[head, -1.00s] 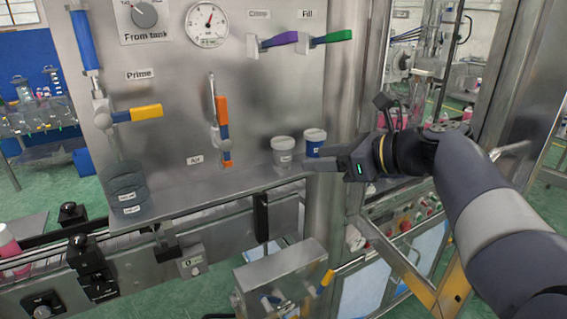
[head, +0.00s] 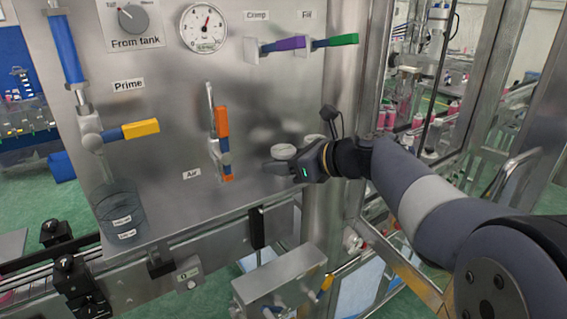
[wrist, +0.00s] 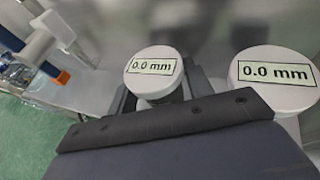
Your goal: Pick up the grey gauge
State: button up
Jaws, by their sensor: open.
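The grey gauge (head: 284,152) stands on the steel shelf against the panel. In the head view only its pale round top shows clearly; my gripper hides the lower part. In the wrist view the grey gauge (wrist: 153,72) is the left of two round tops, reading "0.0 mm". My gripper (head: 274,168) is open at the gauge, and dark finger parts (wrist: 160,98) show on both sides of it in the wrist view. Whether they touch it I cannot tell. A second gauge (wrist: 275,78), also reading "0.0 mm", stands just to the right; in the head view it is mostly hidden.
A dark see-through cylinder (head: 120,212) with labels stands at the shelf's left end. The orange-and-blue air valve handle (head: 222,140) is on the panel left of my gripper. The shelf (head: 190,218) is clear between cylinder and gauges. A steel post (head: 345,90) rises at the right.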

jog(key=c, duration=0.9)
jog(key=shift+o, duration=0.2)
